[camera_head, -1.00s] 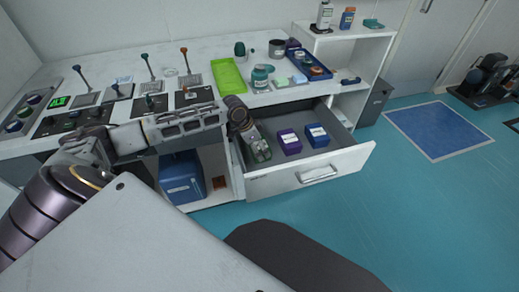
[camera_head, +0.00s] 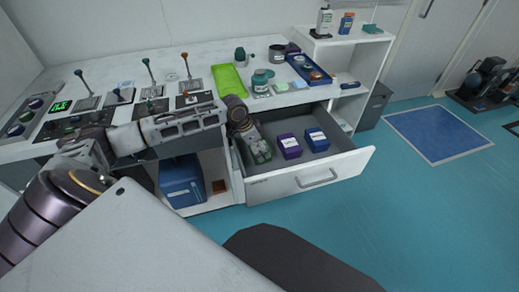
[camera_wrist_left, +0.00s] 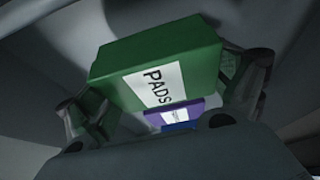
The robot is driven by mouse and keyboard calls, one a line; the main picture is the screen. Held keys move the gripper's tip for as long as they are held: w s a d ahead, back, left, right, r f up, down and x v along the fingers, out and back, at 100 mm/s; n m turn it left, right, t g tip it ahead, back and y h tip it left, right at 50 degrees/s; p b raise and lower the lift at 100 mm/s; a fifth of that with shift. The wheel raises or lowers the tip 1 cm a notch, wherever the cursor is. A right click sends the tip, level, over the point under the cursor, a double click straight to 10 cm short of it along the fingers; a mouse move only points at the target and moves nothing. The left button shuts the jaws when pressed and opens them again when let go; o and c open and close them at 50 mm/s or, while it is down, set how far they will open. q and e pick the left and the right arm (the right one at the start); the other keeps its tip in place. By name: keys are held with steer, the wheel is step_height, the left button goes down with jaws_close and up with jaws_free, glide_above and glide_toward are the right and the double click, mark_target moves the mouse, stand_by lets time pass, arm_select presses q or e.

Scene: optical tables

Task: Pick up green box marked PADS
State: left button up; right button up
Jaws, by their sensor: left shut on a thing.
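The green box marked PADS (camera_wrist_left: 165,68) fills the middle of the left wrist view, between the two fingers of my left gripper (camera_wrist_left: 165,105). The fingers are shut on its sides. In the head view my left gripper (camera_head: 259,150) reaches down into the left part of the open drawer (camera_head: 310,180), and little of the green box shows there behind the fingers. A purple box (camera_head: 289,146) and a blue box (camera_head: 316,139) stand in the drawer to the right of it. The purple box (camera_wrist_left: 176,116) also shows behind the green box in the left wrist view. My right gripper is not in view.
The drawer's front with its handle (camera_head: 317,182) sticks out over the floor. Above it, the worktop holds a green tray (camera_head: 227,80), jars and a blue tray (camera_head: 311,70). A blue container (camera_head: 182,180) stands under the worktop on the left.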

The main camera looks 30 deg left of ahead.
arm_select(q)
steer(key=shift+r+p, duration=0.8)
steer(key=shift+r, duration=3.15)
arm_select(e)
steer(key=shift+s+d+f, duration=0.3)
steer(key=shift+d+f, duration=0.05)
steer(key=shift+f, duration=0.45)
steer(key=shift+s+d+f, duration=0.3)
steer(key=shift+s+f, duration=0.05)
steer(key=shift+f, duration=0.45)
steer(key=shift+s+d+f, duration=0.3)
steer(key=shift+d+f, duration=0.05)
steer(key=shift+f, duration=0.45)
